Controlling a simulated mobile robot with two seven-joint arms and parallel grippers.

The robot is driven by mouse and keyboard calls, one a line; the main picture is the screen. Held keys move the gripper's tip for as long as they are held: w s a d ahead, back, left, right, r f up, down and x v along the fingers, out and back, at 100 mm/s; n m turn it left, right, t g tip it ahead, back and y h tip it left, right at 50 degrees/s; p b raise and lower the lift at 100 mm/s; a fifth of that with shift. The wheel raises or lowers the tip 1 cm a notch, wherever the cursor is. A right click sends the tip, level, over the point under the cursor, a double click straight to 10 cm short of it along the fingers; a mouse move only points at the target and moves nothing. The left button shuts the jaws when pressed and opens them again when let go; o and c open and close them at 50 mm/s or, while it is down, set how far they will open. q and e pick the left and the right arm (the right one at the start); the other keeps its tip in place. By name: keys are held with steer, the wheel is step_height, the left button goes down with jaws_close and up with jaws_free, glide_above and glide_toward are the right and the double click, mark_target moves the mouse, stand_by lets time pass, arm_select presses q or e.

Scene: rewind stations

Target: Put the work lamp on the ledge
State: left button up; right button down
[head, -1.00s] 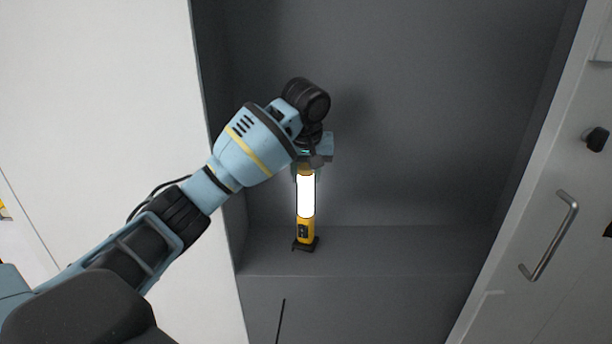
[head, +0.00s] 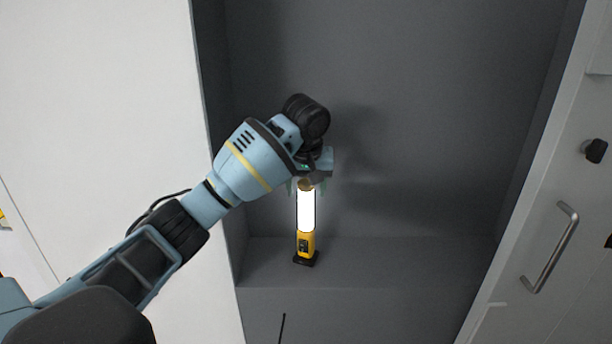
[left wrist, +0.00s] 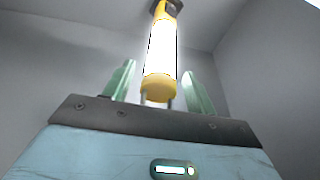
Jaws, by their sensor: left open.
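The work lamp (head: 306,215) has a lit white tube, a yellow body and a black foot. It stands upright on the grey ledge (head: 400,262) inside the recess, towards its left side. My left gripper (head: 308,186) is at the lamp's top end, pointing down. In the left wrist view the lamp (left wrist: 161,50) rises between the two green fingertips of the left gripper (left wrist: 158,85). There are gaps on both sides, so the gripper is open around the yellow top end. My right gripper is not in view.
Grey recess walls (head: 420,120) stand behind and beside the lamp. A white panel (head: 100,90) is on the left. A light door with a metal handle (head: 551,250) and a black knob (head: 595,151) is on the right. The ledge right of the lamp is clear.

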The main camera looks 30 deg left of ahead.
arm_select(q)
steer(key=v, duration=1.2)
steer(key=s+d+f+m+t+h, duration=0.2)
steer(key=d+f+m+h, duration=0.2)
steer(key=d+f, duration=0.9)
steer(key=s+d+f+m+t+h, duration=0.3)
steer(key=d+f, duration=0.5)
steer(key=f, duration=0.9)
steer(key=s+a+f, duration=0.1)
steer(key=s+f, duration=0.9)
steer(key=f, duration=0.2)
steer(key=s+a+f+y, duration=0.1)
steer(key=s+a+f, duration=0.1)
steer(key=s, duration=0.4)
steer(key=s+a+f+m+t+y, duration=0.1)
steer(key=s+a+f, duration=0.2)
steer(key=s+f, duration=0.1)
steer(key=s+a+f+y, duration=0.1)
steer(key=s+a+f, duration=0.1)
steer(key=s, duration=0.5)
steer(key=shift+s+a+f+t, duration=0.3)
steer(key=shift+s+f, duration=0.05)
steer(key=shift+f, duration=0.2)
